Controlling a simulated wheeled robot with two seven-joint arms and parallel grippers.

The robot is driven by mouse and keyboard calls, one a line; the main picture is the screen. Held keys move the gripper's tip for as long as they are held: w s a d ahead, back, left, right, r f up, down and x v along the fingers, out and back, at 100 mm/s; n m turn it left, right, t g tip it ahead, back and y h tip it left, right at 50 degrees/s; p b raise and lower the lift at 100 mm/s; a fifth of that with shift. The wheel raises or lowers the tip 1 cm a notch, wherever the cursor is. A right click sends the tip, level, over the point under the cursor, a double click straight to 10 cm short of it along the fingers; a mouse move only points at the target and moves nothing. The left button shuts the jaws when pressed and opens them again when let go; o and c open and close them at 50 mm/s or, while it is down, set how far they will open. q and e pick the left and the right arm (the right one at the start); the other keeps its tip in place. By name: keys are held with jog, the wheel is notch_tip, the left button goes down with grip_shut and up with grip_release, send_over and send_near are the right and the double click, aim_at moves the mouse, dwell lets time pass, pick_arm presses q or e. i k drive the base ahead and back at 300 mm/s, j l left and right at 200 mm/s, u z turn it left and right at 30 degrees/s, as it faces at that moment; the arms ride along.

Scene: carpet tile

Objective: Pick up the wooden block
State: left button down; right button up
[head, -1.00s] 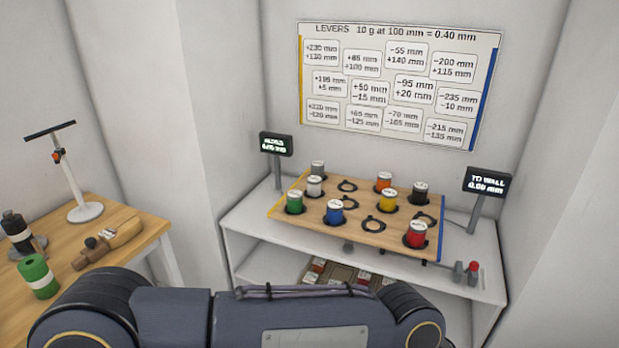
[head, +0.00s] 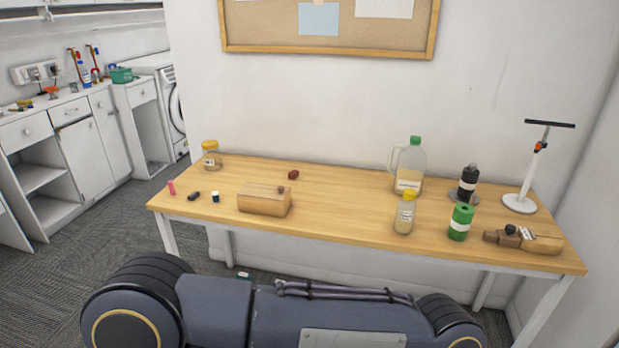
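A light wooden block (head: 262,201) sits on the left part of the wooden table (head: 330,209), close to its front edge. A small brown item (head: 281,189) rests on top of it. Nothing hides the block. Neither of my grippers is in view, so I cannot see whether they are open or shut. Only a dark part of my own body fills the bottom of the head view, apart from the table.
Left of the block are a yellow-lidded jar (head: 211,155) and several small items. The table's middle is clear.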

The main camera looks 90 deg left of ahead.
aim_at(293, 174)
jog(key=u, duration=3)
jog(key=i+j, duration=0.2)
jog(key=i, duration=0.25)
jog(key=i+j, duration=0.2)
jog(key=i, duration=0.25)
jog(key=i+j, duration=0.2)
jog(key=i, duration=0.2)
jog(key=i+j, duration=0.2)
jog(key=i, duration=0.25)
jog(key=i+j, duration=0.2)
jog(key=i, duration=0.25)
jog(key=z, duration=0.05)
